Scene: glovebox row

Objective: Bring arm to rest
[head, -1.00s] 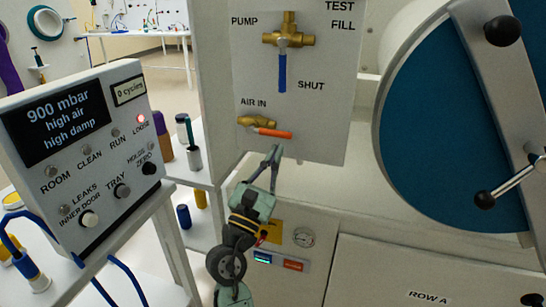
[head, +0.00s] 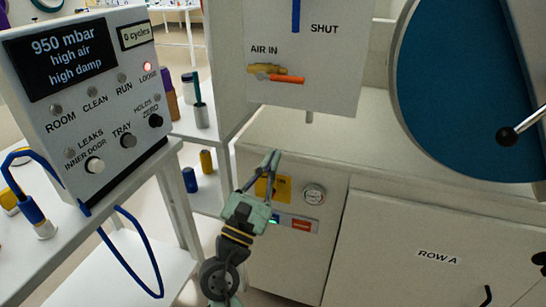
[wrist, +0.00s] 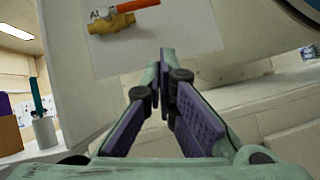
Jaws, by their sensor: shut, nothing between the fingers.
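My gripper (head: 272,157) is at the lower middle of the head view, shut and empty, in front of the cabinet below the valve panel. In the wrist view its fingertips (wrist: 167,55) are together and point up toward the panel. The brass air-in valve (head: 268,70) with its orange handle (head: 286,79) is above and apart from the fingers. The valve also shows in the wrist view (wrist: 112,22). Nothing is held.
A control box (head: 85,95) reading 950 mbar with a red light stands on a white stand at left. A round blue door (head: 450,100) with a black-knobbed handle is at upper right.

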